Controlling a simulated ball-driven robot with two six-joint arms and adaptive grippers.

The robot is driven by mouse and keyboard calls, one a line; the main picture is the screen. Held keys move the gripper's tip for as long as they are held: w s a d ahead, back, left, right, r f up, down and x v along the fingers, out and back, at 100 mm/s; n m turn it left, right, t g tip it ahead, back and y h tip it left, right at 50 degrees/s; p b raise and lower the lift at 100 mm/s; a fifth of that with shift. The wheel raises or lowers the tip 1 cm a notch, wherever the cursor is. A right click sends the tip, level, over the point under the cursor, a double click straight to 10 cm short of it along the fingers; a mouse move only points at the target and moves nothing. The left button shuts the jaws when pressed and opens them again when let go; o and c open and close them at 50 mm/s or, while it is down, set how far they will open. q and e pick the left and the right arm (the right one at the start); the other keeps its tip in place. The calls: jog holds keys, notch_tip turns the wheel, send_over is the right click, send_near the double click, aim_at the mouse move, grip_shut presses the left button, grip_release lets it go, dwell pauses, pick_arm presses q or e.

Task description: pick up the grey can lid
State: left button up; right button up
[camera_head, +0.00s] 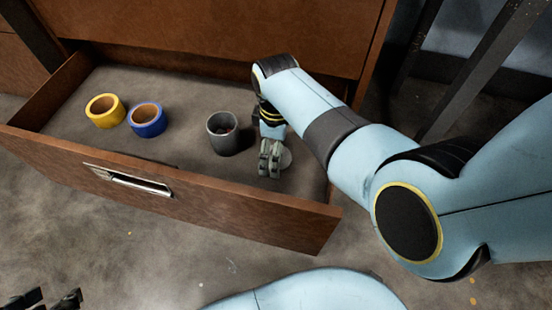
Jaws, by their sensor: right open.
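The grey can lid (286,159) lies flat on the floor of the open drawer, at its right end. My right gripper (269,166) points down over the lid, its jaws open, and covers the lid's left part. I cannot tell whether the fingers touch it. A dark grey can (223,143) stands upright and open just left of this gripper. My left gripper (45,302) shows only its dark fingertips at the bottom left corner, spread apart and empty, far from the lid.
A yellow tape roll (104,120) and a blue tape roll (148,131) lie in the drawer's left half. The wooden drawer front (225,212) with its metal handle (130,181) forms a wall before the lid. The drawer floor between blue roll and can is clear.

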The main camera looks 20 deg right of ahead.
jog(key=shift+f+b, duration=0.45)
jog(key=shift+f, duration=0.25)
pick_arm(q)
notch_tip(320, 180, down, 2)
jog(key=shift+w+f+t, duration=0.15)
jog(key=shift+f+t, duration=0.05)
jog(key=shift+t, duration=0.9)
pick_arm(e)
jog(key=shift+f, duration=0.2)
jog(key=shift+c, duration=0.3)
jog(key=c, duration=1.1)
